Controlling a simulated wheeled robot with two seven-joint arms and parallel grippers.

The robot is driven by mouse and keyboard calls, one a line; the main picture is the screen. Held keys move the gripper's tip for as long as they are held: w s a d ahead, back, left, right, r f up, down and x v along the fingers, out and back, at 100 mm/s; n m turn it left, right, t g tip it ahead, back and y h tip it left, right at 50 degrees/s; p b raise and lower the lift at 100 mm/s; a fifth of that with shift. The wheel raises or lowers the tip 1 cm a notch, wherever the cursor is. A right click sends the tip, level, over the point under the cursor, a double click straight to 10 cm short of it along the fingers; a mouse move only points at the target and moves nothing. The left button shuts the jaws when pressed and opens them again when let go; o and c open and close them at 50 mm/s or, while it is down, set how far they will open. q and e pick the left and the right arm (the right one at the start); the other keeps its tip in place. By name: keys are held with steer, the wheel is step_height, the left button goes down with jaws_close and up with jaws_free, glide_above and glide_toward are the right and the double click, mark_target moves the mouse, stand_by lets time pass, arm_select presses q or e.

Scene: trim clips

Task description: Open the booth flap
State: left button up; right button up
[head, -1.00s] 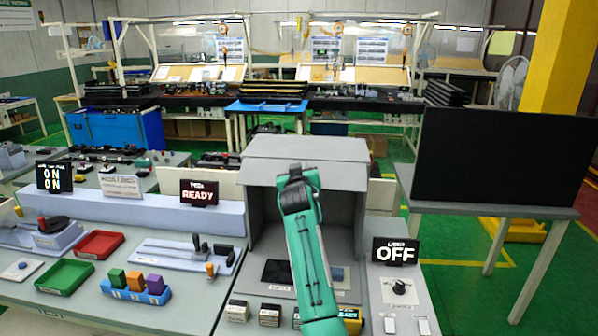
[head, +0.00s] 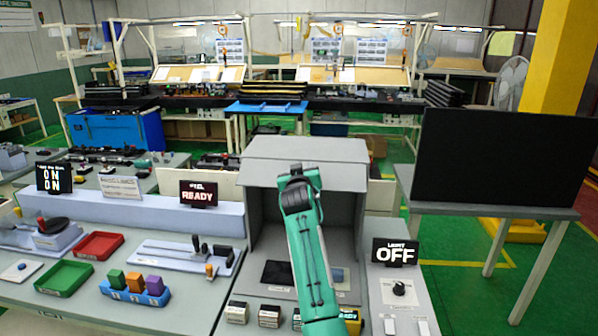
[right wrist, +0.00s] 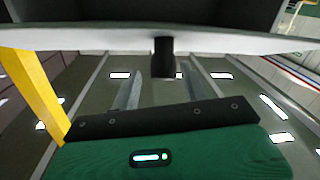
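The grey booth (head: 258,228) stands on the table in the head view with its front opening showing a shaded inside. A light grey panel (head: 340,176), seemingly the flap, lies across its top, above the opening. My right arm reaches up in front of the booth and hides part of the opening and panel edge. In the right wrist view a pale panel edge (right wrist: 80,40) crosses the top, with a short dark knob (right wrist: 163,58) on it. My right gripper (right wrist: 160,76) is open, its fingers on either side of the knob with visible gaps. My left gripper is out of view.
A dark screen (head: 500,158) stands on a side table at right. An OFF sign (head: 396,252) and dial panel (head: 402,291) sit right of the booth. Small labelled blocks (head: 269,315) line its front. Trays and coloured blocks (head: 135,283) are at left.

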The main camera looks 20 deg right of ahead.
steer(key=shift+a+f, duration=0.1)
steer(key=shift+f, duration=0.05)
steer(key=shift+s+a+b, duration=0.3)
steer(key=shift+s, duration=0.1)
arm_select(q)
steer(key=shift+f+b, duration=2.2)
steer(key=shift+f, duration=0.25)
arm_select(e)
steer(key=v, duration=1.2)
steer(key=shift+s, duration=0.45)
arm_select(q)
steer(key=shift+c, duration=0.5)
